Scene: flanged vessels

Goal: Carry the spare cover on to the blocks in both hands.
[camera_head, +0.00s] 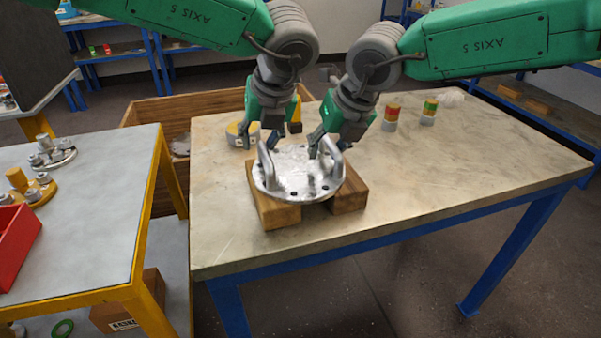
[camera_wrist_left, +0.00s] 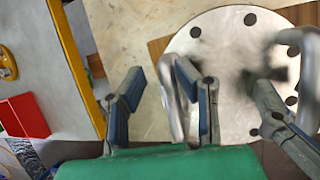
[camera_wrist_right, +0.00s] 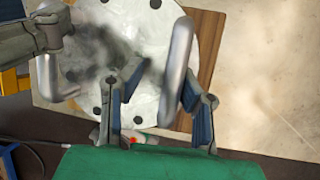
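The spare cover (camera_head: 298,181), a round grey metal plate with bolt holes and two upright bar handles, lies across two wooden blocks, the left block (camera_head: 277,213) and the right block (camera_head: 350,196). My left gripper (camera_head: 263,143) is open at the left handle (camera_head: 266,163); in the left wrist view its fingers (camera_wrist_left: 160,100) stand apart with the handle (camera_wrist_left: 172,90) between them, nearer one finger. My right gripper (camera_head: 326,146) is open at the right handle (camera_head: 334,164); in the right wrist view its fingers (camera_wrist_right: 158,100) straddle the handle (camera_wrist_right: 177,72) with a gap.
The stone-topped table (camera_head: 460,165) is clear at the right and front. Banded cylinders (camera_head: 391,118) stand behind the cover, and a round yellowish part (camera_head: 240,134) sits behind left. A yellow-framed bench (camera_head: 100,205) with a red bin (camera_head: 17,240) stands left, across a gap.

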